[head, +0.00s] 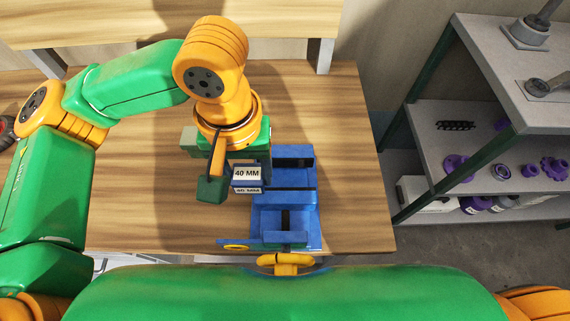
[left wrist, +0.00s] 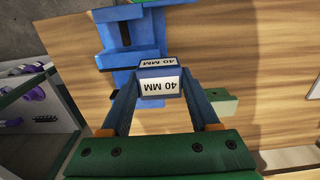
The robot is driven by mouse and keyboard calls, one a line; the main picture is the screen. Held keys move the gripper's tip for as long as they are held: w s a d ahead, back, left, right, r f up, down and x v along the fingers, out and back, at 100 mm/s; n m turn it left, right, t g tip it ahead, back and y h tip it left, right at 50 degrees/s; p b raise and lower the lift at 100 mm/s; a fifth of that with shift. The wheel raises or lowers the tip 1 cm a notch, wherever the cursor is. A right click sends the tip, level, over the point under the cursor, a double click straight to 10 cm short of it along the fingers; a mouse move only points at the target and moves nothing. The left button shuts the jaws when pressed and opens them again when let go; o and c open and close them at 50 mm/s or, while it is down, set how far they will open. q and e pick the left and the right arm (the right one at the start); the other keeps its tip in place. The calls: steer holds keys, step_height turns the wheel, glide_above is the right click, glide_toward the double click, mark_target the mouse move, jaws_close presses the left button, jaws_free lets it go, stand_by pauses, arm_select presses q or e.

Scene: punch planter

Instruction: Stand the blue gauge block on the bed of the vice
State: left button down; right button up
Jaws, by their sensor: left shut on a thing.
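The blue gauge block (head: 247,181), with white "40 MM" labels, is between the fingers of my left gripper (head: 234,176). In the left wrist view the block (left wrist: 160,84) sits between both fingertips, which press on its sides. The blue vice (head: 294,196) stands on the wooden bench, just right of the block in the head view. In the left wrist view the vice (left wrist: 125,55) lies beyond the block, toward the upper left. The block's height above the bench is hard to tell. My right gripper is not in view.
A pale green block (head: 188,138) is behind my left gripper on the bench (head: 345,150); it also shows in the left wrist view (left wrist: 222,102). A grey shelf rack (head: 440,140) with purple parts stands to the right. The bench right of the vice is clear.

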arm_select(q)
glide_above(285, 183)
step_height(285, 183, down, 7)
steer(key=shift+a+r+p, duration=0.1)
steer(key=shift+r+p, duration=0.05)
steer(key=shift+p, duration=0.2)
step_height(285, 183, down, 3)
steer(key=shift+f, duration=0.2)
steer(key=shift+w+f, duration=0.1)
steer(key=shift+c, duration=0.6)
jaws_free()
step_height(285, 183, up, 12)
